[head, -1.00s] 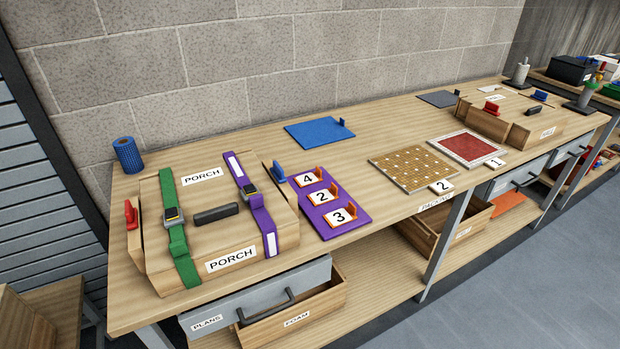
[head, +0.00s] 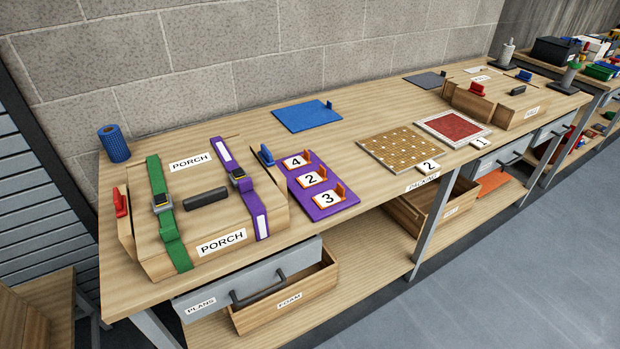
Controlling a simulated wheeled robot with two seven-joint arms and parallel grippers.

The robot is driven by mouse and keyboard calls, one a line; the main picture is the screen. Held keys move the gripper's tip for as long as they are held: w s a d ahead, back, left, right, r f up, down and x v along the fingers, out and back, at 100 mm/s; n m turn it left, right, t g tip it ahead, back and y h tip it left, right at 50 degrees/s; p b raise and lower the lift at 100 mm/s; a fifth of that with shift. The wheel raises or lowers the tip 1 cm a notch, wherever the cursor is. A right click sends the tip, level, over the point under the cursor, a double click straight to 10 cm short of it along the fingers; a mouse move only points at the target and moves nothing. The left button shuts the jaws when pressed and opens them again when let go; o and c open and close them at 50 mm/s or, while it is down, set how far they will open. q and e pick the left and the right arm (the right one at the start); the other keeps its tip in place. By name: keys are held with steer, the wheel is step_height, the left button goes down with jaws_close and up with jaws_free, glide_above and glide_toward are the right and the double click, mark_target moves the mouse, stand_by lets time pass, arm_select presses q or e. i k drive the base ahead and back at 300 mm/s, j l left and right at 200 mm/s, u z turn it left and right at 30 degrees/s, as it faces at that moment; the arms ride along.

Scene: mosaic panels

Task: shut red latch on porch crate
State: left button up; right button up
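The porch crate (head: 215,218) is a wooden box with PORCH labels, standing at the left end of the workbench. Its lid lies on top, with a black handle (head: 206,198). A green strap (head: 157,185) and a purple strap (head: 249,196), each with a buckle, run over it. The red latch (head: 121,202) stands upright at the crate's left side. A blue latch (head: 266,156) stands at its right side. I cannot tell from here whether either latch is engaged. Neither of my grippers is in view.
A blue roll (head: 114,144) stands behind the crate. A purple board (head: 335,204) with numbered tiles lies to its right. A blue mat (head: 290,121), two mosaic panels and another wooden crate (head: 528,99) are further right.

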mark_target(119, 200)
steer(key=u, duration=1.3)
